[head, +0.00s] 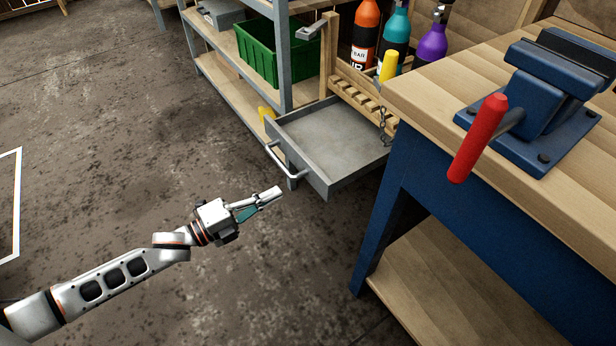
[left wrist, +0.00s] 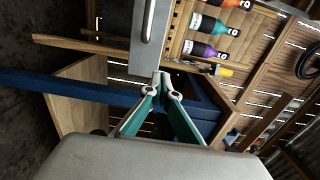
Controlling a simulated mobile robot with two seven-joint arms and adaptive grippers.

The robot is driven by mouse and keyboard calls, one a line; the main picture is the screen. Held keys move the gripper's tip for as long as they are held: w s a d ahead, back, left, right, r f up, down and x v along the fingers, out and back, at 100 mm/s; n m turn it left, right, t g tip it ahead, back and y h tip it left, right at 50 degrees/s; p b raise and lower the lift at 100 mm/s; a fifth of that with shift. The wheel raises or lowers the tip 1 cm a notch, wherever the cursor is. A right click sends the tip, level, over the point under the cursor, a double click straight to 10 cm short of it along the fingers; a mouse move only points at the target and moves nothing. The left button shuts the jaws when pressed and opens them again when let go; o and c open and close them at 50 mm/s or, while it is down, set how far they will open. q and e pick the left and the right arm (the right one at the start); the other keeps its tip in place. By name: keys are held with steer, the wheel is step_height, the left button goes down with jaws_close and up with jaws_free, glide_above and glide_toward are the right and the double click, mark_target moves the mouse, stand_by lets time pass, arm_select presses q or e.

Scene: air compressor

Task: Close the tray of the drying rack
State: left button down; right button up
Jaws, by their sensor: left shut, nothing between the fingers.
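The drying rack (head: 357,92) is a wooden frame with slats beside the workbench. Its grey metal tray (head: 330,140) is pulled out toward the open floor, with a bar handle (head: 284,160) on its front. My left gripper (head: 278,192) is shut and empty, just in front of and below the tray's handle in the head view. In the left wrist view, my left gripper (left wrist: 162,76) points up, with the tray's grey front and handle (left wrist: 148,20) just beyond its fingertips. I cannot tell whether they touch. My right gripper is not in view.
A blue workbench (head: 440,88) with a vise (head: 550,85) and red handle stands close on the right. A metal shelf (head: 285,60) with a green crate (head: 270,50) is behind. Several coloured bottles (head: 396,35) stand on the rack. Floor at left is clear.

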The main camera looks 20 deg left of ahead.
mark_target(316, 173)
arm_select(q)
steer(key=x, duration=0.4)
steer(key=b+x, duration=0.1)
steer(key=x, duration=0.3)
steer(key=shift+w+d+f, duration=0.2)
steer(key=shift+f, duration=0.05)
steer(key=shift+b+x, duration=0.4)
steer(key=shift+x, duration=0.45)
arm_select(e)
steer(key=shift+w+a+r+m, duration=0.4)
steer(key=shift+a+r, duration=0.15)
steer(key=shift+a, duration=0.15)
arm_select(q)
steer(key=shift+r, duration=0.15)
